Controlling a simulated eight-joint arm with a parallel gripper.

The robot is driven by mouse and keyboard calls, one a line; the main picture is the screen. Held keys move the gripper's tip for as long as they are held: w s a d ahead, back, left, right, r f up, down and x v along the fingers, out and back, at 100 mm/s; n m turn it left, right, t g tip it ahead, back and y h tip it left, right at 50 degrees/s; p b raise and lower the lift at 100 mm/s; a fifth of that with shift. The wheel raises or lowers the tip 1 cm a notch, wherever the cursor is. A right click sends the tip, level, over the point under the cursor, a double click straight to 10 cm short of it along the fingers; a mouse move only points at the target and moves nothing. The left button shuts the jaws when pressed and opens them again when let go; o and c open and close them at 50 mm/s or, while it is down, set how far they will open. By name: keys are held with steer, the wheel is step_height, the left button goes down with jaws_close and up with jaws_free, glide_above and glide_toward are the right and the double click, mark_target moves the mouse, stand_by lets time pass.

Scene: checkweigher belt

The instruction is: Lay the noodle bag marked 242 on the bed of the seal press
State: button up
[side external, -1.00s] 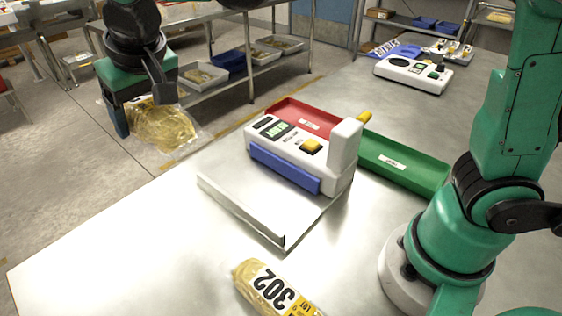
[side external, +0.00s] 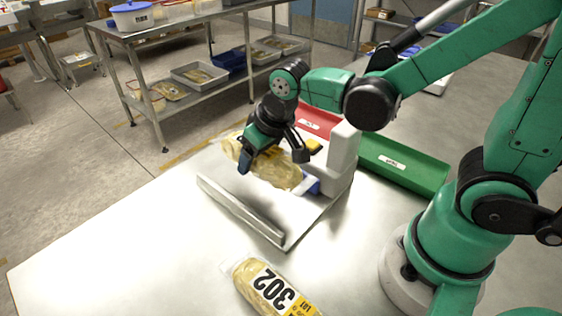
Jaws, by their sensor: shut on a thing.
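My gripper (side external: 271,160) is shut on a clear bag of pale yellow noodles (side external: 279,173). It holds the bag over the back part of the metal bed (side external: 226,186), beside the white seal press (side external: 341,161). The bag and my gripper hide most of the press's front and panel. No number shows on the held bag, so I cannot read 242. I cannot tell whether the bag touches the bed. Another noodle bag (side external: 268,288), marked 302, lies on the table in front of the press.
A red tray (side external: 316,121) stands behind the press and a green tray (side external: 405,164) to its right. The bed has a raised front lip (side external: 240,212). The steel table (side external: 130,242) is clear at the front left. A shelf rack stands beyond.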

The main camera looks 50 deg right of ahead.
mark_target(261, 191)
steer(key=shift+f, duration=2.8)
steer(key=o, duration=1.5)
steer(key=shift+r, duration=4.55)
